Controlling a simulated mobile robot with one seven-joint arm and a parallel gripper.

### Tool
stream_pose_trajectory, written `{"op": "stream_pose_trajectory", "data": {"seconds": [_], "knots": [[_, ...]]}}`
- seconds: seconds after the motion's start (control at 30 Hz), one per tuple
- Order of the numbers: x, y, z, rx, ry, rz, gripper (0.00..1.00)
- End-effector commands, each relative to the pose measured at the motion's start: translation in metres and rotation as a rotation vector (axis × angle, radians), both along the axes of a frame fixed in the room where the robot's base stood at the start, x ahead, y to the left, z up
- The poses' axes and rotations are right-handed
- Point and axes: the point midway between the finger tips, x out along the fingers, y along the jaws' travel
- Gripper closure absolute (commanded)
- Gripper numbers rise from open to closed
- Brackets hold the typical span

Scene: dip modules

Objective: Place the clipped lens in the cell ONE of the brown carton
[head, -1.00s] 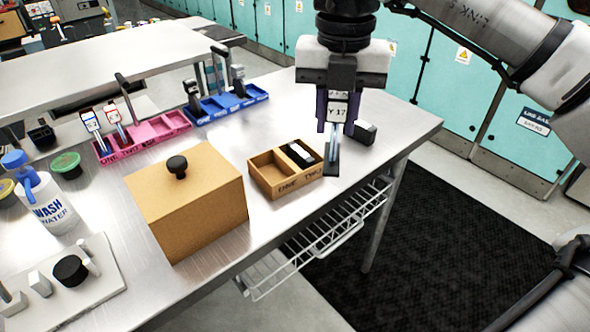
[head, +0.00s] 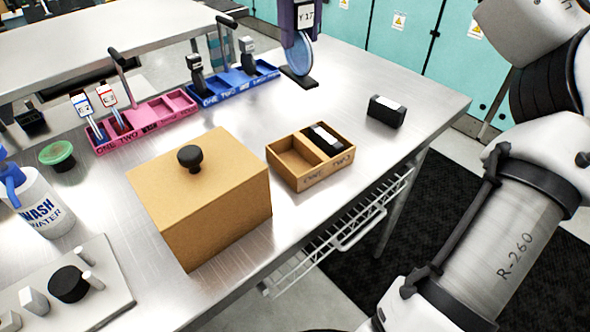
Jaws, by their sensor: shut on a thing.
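My gripper (head: 300,22) is at the top of the head view, partly cut off by the frame edge. Its purple fingers are shut on the clipped lens (head: 299,54), a pale blue disc hanging below a white tag reading Y 17. A dark flat strip shows at the lens's lower edge; I cannot tell if it is part of it. The lens is beyond the brown carton (head: 320,177), behind it in the picture. The carton is open, with two cells. The left cell, ONE, is empty. The right cell, TWO, holds a black block (head: 327,139) with a white top label.
A brown box with a black knob (head: 190,158) stands left of the carton. Another black block (head: 386,111) lies to its right. Pink (head: 147,124) and blue (head: 232,85) trays with upright items stand behind. A wash bottle (head: 42,205) is at left. Bare table surrounds the carton's right side.

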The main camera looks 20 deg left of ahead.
Motion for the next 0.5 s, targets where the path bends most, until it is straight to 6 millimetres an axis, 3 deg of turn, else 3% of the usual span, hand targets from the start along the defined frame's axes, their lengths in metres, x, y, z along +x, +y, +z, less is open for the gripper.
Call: {"op": "stream_pose_trajectory", "data": {"seconds": [0.17, 0.5], "knots": [[0.001, 0.007, -0.017, 0.002, 0.005, 0.054, 1.00], [0.000, 0.007, -0.104, 0.000, 0.004, 0.050, 1.00]]}}
